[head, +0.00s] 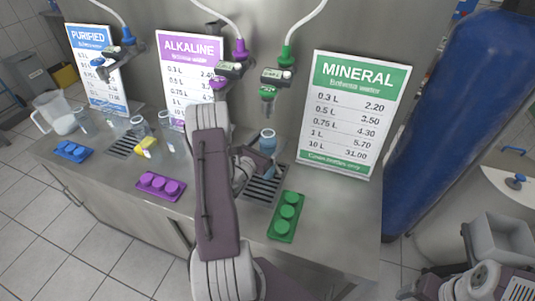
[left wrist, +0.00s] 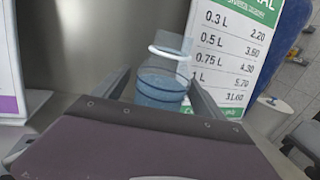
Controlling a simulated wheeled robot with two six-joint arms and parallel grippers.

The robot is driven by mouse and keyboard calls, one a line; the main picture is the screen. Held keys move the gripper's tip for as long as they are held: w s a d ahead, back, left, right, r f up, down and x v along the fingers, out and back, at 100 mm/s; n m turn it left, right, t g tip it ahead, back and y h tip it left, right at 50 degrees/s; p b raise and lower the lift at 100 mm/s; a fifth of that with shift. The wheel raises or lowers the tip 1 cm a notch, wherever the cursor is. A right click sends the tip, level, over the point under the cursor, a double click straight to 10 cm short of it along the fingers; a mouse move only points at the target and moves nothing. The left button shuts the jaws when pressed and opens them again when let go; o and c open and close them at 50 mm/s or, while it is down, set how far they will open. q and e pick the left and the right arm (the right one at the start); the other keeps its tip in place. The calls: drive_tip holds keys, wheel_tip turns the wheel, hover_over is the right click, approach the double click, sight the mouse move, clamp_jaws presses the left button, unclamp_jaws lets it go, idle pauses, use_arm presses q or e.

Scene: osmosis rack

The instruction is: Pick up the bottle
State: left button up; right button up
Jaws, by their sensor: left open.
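A clear blue-tinted bottle (head: 268,141) stands by the drip grate under the green-tipped dispenser, partly hidden by my left arm in the head view. In the left wrist view the bottle (left wrist: 162,88) shows upright, with a white ring near its top. My left gripper (head: 258,167) is open at the bottle. In the left wrist view its two fingers (left wrist: 160,97) stand on either side of the bottle, with visible gaps. The bottle's base is hidden by the gripper body there.
A green button block (head: 287,217) and a purple one (head: 160,186) lie on the counter (head: 340,215). The mineral sign (head: 355,112) stands behind, right of the bottle. The green dispenser (head: 277,78) hangs above. More clear vessels and a pitcher (head: 55,112) stand at left.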

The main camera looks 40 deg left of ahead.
use_arm(q)
drive_tip(key=shift+w, duration=0.45)
drive_tip(key=shift+w+a+f, duration=0.1)
drive_tip(key=shift+w+f, duration=0.05)
drive_tip(key=shift+w, duration=0.15)
drive_tip(key=shift+s, duration=0.15)
clamp_jaws()
use_arm(e)
drive_tip(key=shift+w, duration=0.2)
